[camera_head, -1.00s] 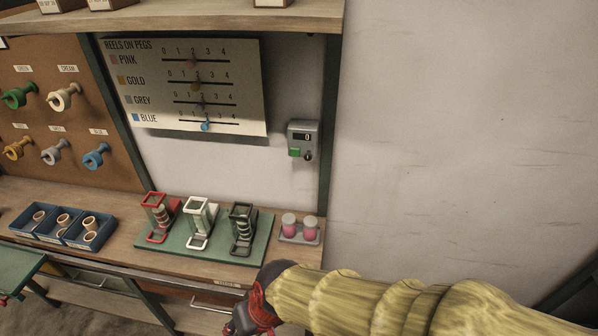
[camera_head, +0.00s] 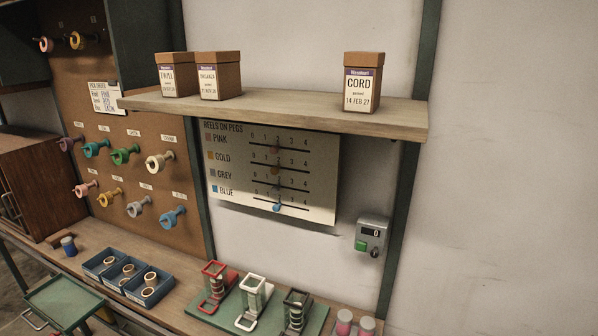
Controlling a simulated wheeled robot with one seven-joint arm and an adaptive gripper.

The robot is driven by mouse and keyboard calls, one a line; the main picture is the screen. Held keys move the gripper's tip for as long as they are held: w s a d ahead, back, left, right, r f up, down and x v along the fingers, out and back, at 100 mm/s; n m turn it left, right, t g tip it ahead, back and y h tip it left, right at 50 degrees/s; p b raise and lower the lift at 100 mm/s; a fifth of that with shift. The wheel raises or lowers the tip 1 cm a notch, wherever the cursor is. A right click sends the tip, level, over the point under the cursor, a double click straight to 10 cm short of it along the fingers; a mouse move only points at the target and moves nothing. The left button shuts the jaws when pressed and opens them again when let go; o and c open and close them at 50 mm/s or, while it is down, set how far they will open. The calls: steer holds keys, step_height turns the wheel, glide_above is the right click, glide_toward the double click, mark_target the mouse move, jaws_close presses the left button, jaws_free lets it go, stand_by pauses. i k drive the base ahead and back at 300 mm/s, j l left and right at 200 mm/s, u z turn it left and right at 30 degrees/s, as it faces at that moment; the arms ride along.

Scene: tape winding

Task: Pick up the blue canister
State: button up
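Blue trays (camera_head: 102,263) with tan rolls lie right of the canister. A green tray (camera_head: 62,300) sits lower in front. Colored pegs line the board above. A wooden shelf (camera_head: 290,113) with boxes overhangs the bench. Three frames stand on a green mat (camera_head: 228,322).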

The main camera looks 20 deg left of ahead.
mark_target(69, 244)
steer(key=u, duration=2.25)
steer(key=i+j, duration=0.45)
steer(key=i, duration=0.25)
steer(key=i+j, duration=0.4)
steer(key=i, duration=0.3)
steer(key=i+j+z, duration=0.1)
steer(key=i+j, duration=0.35)
steer(key=i, duration=0.25)
steer(key=i+j, duration=0.5)
steer(key=i, duration=0.15)
steer(key=i+j, duration=0.45)
steer(key=i, duration=0.25)
